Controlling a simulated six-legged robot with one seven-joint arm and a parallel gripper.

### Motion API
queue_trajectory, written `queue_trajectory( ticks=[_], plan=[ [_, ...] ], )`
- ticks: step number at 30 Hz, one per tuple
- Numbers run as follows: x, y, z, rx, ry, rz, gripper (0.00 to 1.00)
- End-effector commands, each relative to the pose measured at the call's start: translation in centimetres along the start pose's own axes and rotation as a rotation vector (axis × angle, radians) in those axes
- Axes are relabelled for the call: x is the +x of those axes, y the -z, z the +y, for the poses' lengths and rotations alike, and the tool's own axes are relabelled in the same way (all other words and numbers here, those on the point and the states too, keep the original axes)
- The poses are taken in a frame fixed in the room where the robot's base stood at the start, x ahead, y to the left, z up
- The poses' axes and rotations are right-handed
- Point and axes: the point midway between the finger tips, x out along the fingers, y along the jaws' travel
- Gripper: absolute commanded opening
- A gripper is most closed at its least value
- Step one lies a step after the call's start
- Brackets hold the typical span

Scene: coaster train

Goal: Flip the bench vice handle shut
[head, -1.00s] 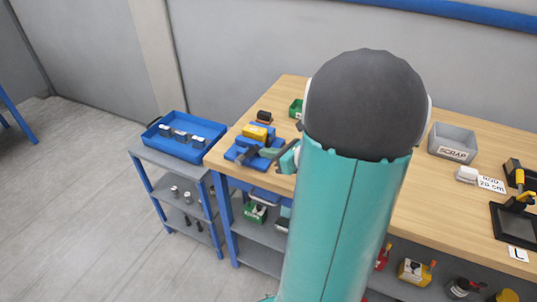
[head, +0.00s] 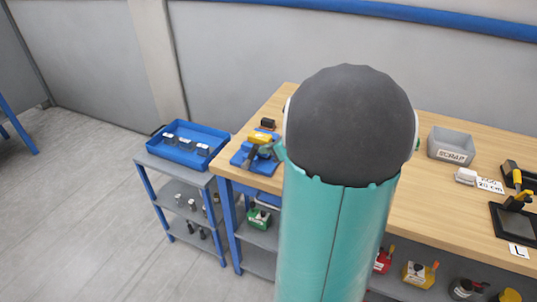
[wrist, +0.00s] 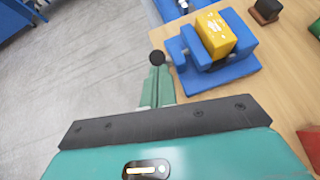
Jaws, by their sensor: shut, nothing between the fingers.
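The blue bench vice (wrist: 228,82) sits at the corner of the wooden bench with a yellow block (wrist: 214,36) between its jaws. It also shows in the head view (head: 240,159), left of my arm. A round black knob (wrist: 157,58), apparently the end of the vice handle, shows at the vice's left side in the wrist view. My gripper (wrist: 157,72) is shut and empty, its tips right at the knob. I cannot tell whether they touch. The rest of the handle is hard to make out. In the head view my arm hides most of my gripper.
A blue tray (head: 205,134) with several small parts stands on a grey cart (head: 155,156) left of the bench. A small dark block (wrist: 265,11) lies behind the vice. A grey SCRAP bin (head: 452,139) stands farther right. Open floor lies left of the vice.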

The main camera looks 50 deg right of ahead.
Motion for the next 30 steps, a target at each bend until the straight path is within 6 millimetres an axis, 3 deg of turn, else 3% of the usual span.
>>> queue_trajectory(
  ticks=[14, 30],
  plan=[
    [2.5, -4.7, 0.2, -0.063, 0.046, 0.356, 0.00],
    [7.9, -8.2, 1.6, -0.124, 0.115, 0.847, 0.00]
  ],
)
